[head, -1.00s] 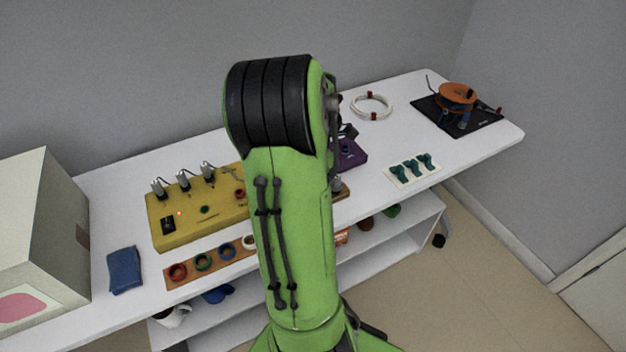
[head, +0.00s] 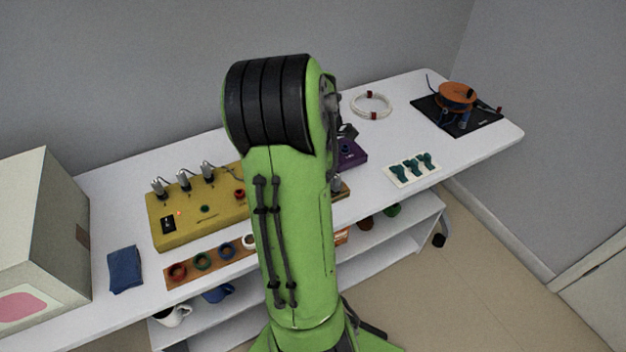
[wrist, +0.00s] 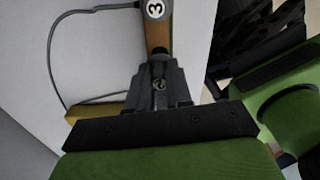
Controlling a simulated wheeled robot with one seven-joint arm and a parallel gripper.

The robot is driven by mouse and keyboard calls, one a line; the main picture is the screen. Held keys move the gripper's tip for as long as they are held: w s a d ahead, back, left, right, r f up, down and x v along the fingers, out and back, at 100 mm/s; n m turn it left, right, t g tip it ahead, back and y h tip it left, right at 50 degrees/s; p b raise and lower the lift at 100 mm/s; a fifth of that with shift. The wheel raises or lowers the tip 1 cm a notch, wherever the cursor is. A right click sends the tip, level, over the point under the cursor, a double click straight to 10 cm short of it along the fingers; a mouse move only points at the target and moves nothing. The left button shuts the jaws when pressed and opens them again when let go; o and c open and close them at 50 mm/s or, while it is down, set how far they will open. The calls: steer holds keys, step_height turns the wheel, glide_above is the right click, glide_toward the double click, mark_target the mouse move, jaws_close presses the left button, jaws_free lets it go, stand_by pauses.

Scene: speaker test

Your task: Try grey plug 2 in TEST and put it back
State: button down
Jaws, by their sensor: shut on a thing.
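My gripper (wrist: 160,88) is shut on a small grey thing, seemingly a grey plug, in the wrist view. The fingers hide most of it, and its number cannot be read. A grey cable (wrist: 51,45) loops at the left of the wrist view and runs back towards the fingers. A wooden strip (wrist: 158,34) with a round "3" label lies just beyond the fingertips. In the head view my arm hides the gripper. The yellow box (head: 210,226) carries several sockets. Three grey plugs (head: 183,181) with cables stand along its back. The TEST marking cannot be read.
A brown strip with coloured rings (head: 202,262) lies before the yellow box. A blue cloth (head: 125,270) and a large pale box (head: 45,225) are at the left. A purple box (head: 352,154), a card with green pieces (head: 398,178) and a black mat (head: 435,116) are at the right.

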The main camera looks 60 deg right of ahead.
steer(key=shift+f+b, duration=0.35)
steer(key=shift+f, duration=0.45)
steer(key=c, duration=1)
jaws_free()
steer(key=shift+o, duration=0.2)
steer(key=shift+r, duration=0.1)
steer(key=shift+r+p, duration=3.3)
steer(key=shift+r, duration=0.5)
steer(key=shift+f, duration=0.1)
